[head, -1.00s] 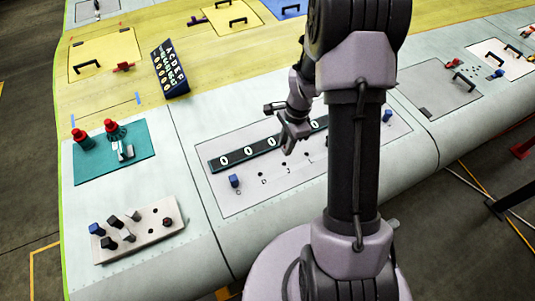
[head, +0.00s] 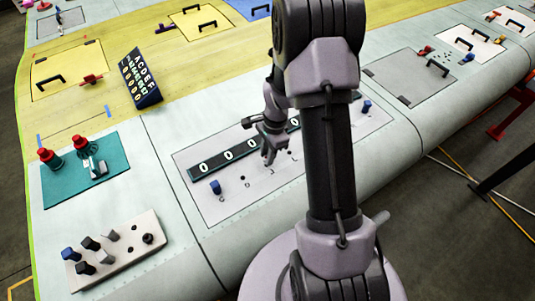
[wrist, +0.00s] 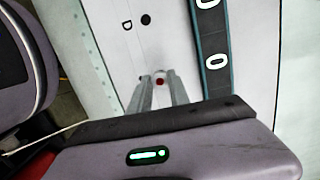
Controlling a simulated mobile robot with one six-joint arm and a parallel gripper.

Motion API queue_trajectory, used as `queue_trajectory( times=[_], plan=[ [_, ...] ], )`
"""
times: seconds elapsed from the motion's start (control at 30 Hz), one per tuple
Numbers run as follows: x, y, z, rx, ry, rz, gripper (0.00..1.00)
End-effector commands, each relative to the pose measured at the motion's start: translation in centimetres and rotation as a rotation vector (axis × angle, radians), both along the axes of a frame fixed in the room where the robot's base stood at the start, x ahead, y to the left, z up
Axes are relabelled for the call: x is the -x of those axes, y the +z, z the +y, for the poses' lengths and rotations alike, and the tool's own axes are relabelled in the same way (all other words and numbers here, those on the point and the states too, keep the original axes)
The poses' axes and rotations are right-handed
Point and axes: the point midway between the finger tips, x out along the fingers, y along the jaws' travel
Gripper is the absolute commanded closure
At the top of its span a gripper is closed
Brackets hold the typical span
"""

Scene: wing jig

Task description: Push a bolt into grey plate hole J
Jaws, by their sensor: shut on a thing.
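The grey plate (head: 225,212) lies on the wing with a row of lettered holes along a dark strip (head: 222,161) of white ovals. My gripper (head: 267,160) is over this row, just right of the hole marked D. In the wrist view the two fingers (wrist: 159,88) point down at the plate, close together. A small red-centred end, seemingly of a bolt (wrist: 160,82), shows between the fingertips; most of it is hidden. The open hole D (wrist: 146,19) lies beyond the fingertips. The hole under the fingers is covered, so its letter and the bolt's seating cannot be told.
A blue bolt (head: 215,187) stands at the plate's left end and another (head: 366,106) at its right. A pale rack (head: 135,259) with several bolts is at lower left. A teal mat (head: 70,188) with red-topped items and a lettered board (head: 140,78) stand further back.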

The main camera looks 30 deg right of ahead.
Motion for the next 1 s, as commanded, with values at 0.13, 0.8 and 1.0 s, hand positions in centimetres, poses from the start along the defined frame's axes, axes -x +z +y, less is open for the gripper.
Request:
queue_trajectory(
  times=[0.13, 0.8, 1.0],
  plan=[
    [0.0, 0.0, 0.0, 0.0, 0.0, 0.0, 1.0],
    [0.0, -2.4, 0.0, 0.0, 0.0, 0.0, 1.0],
    [0.0, -2.4, 0.0, 0.0, 0.0, 0.0, 0.52]
  ],
)
